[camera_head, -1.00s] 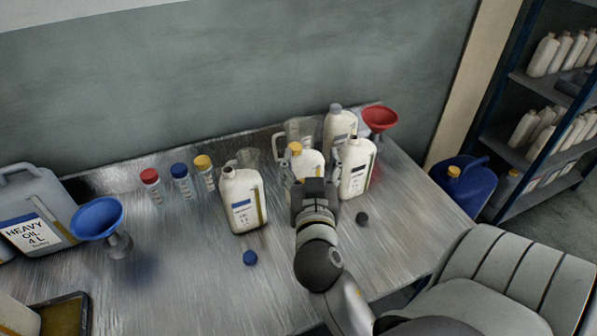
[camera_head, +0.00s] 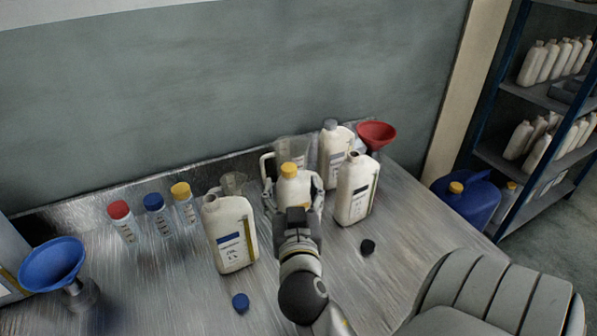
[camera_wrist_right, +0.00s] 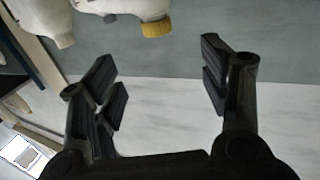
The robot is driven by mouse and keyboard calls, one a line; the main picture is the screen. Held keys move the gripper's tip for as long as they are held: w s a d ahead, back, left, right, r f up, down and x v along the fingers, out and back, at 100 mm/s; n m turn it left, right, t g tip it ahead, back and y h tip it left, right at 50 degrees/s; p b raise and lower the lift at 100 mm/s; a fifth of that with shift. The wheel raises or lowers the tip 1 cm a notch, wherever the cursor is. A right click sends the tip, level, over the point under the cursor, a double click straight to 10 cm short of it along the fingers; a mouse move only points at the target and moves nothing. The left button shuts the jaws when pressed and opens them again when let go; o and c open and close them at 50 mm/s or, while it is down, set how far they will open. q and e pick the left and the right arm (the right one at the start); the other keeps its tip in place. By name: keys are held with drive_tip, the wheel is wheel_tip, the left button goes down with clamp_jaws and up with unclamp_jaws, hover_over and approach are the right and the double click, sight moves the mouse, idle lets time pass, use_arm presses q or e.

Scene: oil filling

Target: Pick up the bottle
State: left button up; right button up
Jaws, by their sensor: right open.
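Several white bottles stand upright on the metal table; the task does not say which one is meant. The one with a yellow cap (camera_head: 289,170) is directly beyond my right gripper (camera_head: 294,194). In the head view the open fingers appear on both sides of its body, and the gripper hides its lower part. In the right wrist view, the fingers (camera_wrist_right: 160,68) are wide apart with nothing between them. The yellow cap (camera_wrist_right: 156,28) shows beyond the fingertips. Uncapped white bottles stand to the left (camera_head: 231,235) and right (camera_head: 357,190). My left gripper is not in view.
A grey-capped bottle (camera_head: 335,148) and a red funnel (camera_head: 376,134) stand behind. A blue cap (camera_head: 240,302) and a black cap (camera_head: 367,247) lie in front. Several small vials and a blue funnel (camera_head: 52,263) are at left.

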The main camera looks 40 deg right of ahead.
sight(290, 173)
drive_tip(key=x, duration=0.2)
drive_tip(key=f+p+x, duration=0.1)
drive_tip(key=x, duration=0.2)
drive_tip(key=shift+w+f, duration=0.1)
drive_tip(key=x, duration=0.1)
drive_tip(key=p+x, duration=0.1)
drive_tip(key=x, duration=0.1)
drive_tip(key=p+x, duration=0.1)
drive_tip(key=x, duration=0.1)
drive_tip(key=shift+d+f, duration=0.15)
drive_tip(key=shift+f, duration=0.15)
drive_tip(key=shift+w+d+f, duration=0.1)
drive_tip(key=shift+w+d, duration=0.1)
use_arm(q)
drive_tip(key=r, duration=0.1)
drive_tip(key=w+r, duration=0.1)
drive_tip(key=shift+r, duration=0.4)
use_arm(e)
drive_tip(key=shift+a, duration=0.1)
drive_tip(key=shift+c, duration=0.3)
clamp_jaws()
